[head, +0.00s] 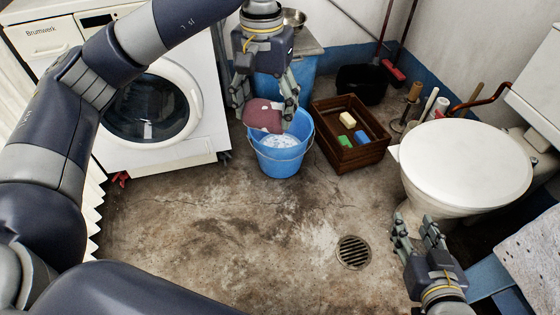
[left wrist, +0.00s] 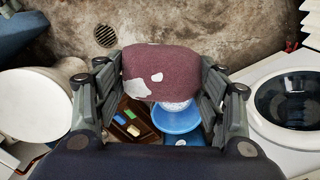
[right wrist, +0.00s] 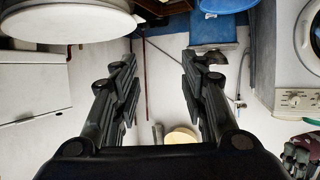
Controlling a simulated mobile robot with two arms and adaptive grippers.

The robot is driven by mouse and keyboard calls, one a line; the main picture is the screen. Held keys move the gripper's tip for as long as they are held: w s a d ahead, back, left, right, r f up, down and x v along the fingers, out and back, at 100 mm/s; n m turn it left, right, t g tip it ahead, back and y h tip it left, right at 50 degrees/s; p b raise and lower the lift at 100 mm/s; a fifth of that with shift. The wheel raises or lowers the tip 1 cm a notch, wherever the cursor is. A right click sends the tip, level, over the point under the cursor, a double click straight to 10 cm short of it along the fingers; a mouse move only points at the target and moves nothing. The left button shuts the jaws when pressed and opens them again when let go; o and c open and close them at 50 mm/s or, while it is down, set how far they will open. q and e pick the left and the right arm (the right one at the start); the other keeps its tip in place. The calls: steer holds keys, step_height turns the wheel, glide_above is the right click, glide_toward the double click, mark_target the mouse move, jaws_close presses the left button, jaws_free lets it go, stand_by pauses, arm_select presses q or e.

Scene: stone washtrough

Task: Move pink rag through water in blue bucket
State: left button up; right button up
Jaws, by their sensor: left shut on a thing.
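The pink rag (head: 264,115), a dusky pink cloth with pale patches, is held between the fingers of my left gripper (head: 268,104). It also shows in the left wrist view (left wrist: 150,72), spanning the space between the fingers. The blue bucket (head: 279,160) stands on the floor below, with whitish, foamy-looking water (head: 280,141) in it. The rag is at the bucket's back left rim in the head view; whether its lower edge touches rim or water I cannot tell. My right gripper (head: 418,236) is open and empty, in front of the toilet.
A brown wooden crate (head: 350,158) with a sponge and coloured blocks stands right of the bucket. A washing machine (head: 160,105) is at left, a white-lidded toilet (head: 467,165) at right. The floor in front is clear around a drain (head: 354,252).

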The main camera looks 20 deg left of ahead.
mark_target(251, 122)
arm_select(q)
steer(key=s, duration=0.3)
steer(key=s+a, duration=0.1)
steer(key=s, duration=0.1)
steer(key=shift+s, duration=0.3)
steer(key=shift+w+d, duration=0.2)
steer(key=shift+w, duration=0.65)
steer(key=shift+w+d, duration=0.15)
steer(key=shift+w, duration=0.7)
steer(key=shift+w+d, duration=0.15)
steer(key=shift+w, duration=0.95)
steer(key=s, duration=0.4)
steer(key=shift+s+a, duration=0.35)
steer(key=shift+a, duration=0.05)
steer(key=shift+s+a, duration=0.1)
steer(key=shift+s, duration=0.55)
arm_select(e)
steer(key=r, duration=0.1)
steer(key=w+a+r+t, duration=0.1)
steer(key=shift+w+r, duration=0.15)
steer(key=shift+r, duration=0.15)
arm_select(q)
steer(key=shift+w, duration=0.1)
